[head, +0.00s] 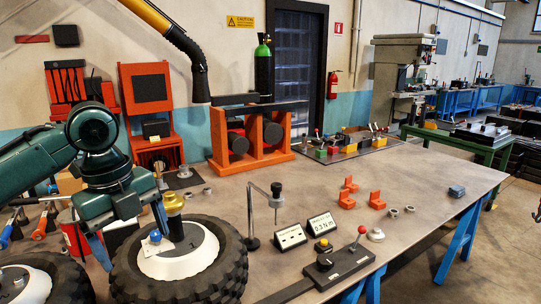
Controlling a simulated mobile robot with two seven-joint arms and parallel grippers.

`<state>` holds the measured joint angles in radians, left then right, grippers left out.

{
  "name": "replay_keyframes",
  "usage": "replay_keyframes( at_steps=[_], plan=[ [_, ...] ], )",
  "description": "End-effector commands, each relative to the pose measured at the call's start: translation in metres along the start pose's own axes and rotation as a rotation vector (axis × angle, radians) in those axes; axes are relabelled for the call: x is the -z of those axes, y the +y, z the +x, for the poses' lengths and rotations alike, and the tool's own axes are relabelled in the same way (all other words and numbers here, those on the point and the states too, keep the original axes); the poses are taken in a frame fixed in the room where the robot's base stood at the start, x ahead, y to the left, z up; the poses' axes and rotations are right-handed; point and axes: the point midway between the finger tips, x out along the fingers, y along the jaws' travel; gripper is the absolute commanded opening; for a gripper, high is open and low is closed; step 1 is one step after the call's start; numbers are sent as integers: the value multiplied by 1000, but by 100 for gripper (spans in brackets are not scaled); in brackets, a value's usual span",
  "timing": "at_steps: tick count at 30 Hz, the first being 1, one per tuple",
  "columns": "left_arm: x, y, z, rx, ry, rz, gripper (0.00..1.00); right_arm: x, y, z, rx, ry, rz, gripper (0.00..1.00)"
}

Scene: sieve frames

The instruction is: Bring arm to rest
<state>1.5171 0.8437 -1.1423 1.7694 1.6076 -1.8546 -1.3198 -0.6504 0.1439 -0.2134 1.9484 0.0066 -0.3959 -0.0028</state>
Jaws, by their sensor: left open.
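My left arm comes in from the left edge, dark green with a rounded joint. Its gripper (134,247) points down over the near left of the table, at the left part of a black tyre with a white hub (205,247). Its two blue fingers are spread wide apart with nothing held between them. A gold cylinder (173,203) stands at the hub, just right of the right finger; whether they touch I cannot tell. My right gripper is not in view.
A second tyre (50,272) is at the lower left. A thin stand (252,215), two small display boxes (321,227) and a black lever box (338,264) stand right of the tyre. Orange blocks (347,198) lie farther right. The table's right part (425,185) is mostly clear.

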Motion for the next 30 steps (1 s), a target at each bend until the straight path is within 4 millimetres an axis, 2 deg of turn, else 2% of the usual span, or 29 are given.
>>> replay_keyframes(
  at_steps=[1,5,9,13,17,23,26,30],
  plan=[
    [6,-9,19,19,16,-21,85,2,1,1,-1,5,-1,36],
    [22,-33,66,100,57,-110,85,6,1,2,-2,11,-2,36],
    [48,-59,124,214,139,-252,85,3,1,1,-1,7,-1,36],
    [74,-76,174,321,237,-418,85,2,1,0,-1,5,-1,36],
    [97,-82,218,418,341,-609,85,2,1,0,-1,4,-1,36],
    [123,-71,275,544,484,-945,85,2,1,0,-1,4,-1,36],
    [130,-54,301,599,534,-1125,85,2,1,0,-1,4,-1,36],
    [136,-15,336,668,570,-1375,85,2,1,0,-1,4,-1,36]
  ],
)
